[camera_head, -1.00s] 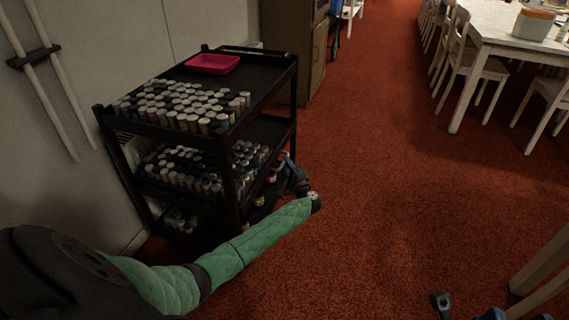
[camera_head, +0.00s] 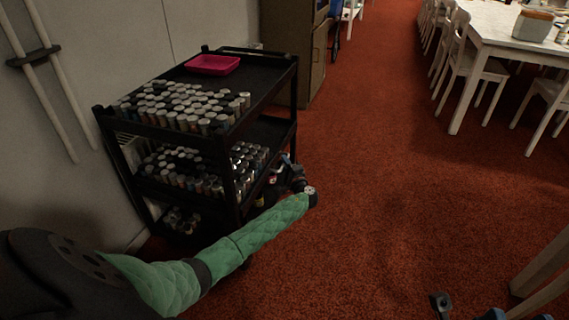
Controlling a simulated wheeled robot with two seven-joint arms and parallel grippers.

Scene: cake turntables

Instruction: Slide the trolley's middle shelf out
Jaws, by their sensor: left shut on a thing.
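The black trolley (camera_head: 228,160) stands against the wall at left centre, with three levels. Its middle shelf (camera_head: 268,132) carries rows of small paint pots (camera_head: 180,168) and sits within the frame posts. My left gripper (camera_head: 287,166) is at the trolley's right side, at about middle-shelf height, shut on the shelf's edge; the wrist and shadow partly hide the contact. My green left forearm crosses in front of the bottom shelf (camera_head: 180,222). Dark and blue parts at the bottom right edge seem to be my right gripper (camera_head: 440,302); its jaws cannot be made out.
The top shelf holds a pink tray (camera_head: 213,64) and many pots. A brown cabinet (camera_head: 305,60) stands behind the trolley. A white table (camera_head: 500,25) with chairs is at the upper right. Pale wooden legs (camera_head: 545,265) stand at the lower right. Red carpet between is clear.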

